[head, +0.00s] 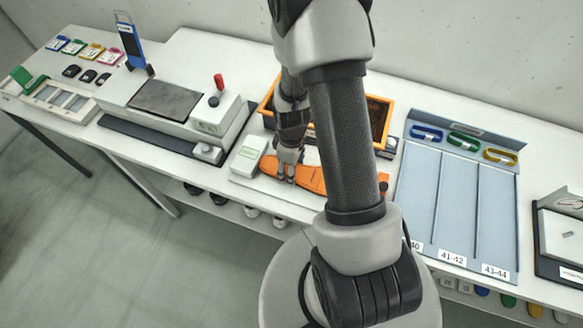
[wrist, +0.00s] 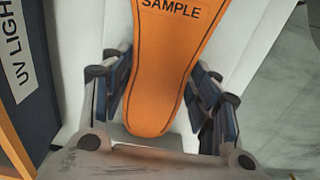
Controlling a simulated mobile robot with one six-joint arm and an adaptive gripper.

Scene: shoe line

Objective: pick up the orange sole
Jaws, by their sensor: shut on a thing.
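The orange sole (head: 309,176) lies on a white surface in the middle of the workbench, partly hidden behind my arm in the head view. In the wrist view the sole (wrist: 165,65) carries the black word SAMPLE near the top edge. My gripper (head: 288,173) is at the sole's left part in the head view. In the wrist view my gripper (wrist: 158,98) has its fingers on both sides of the narrower end of the sole, shut on it. I cannot tell whether the sole is lifted off the surface.
An orange-rimmed crate (head: 266,104) stands behind the sole. A dark box marked UV LIGHT (wrist: 22,65) is close to the left in the wrist view. A press-like machine (head: 190,125) with a red lever is to the left. A blue-grey sorting rack (head: 457,190) is to the right.

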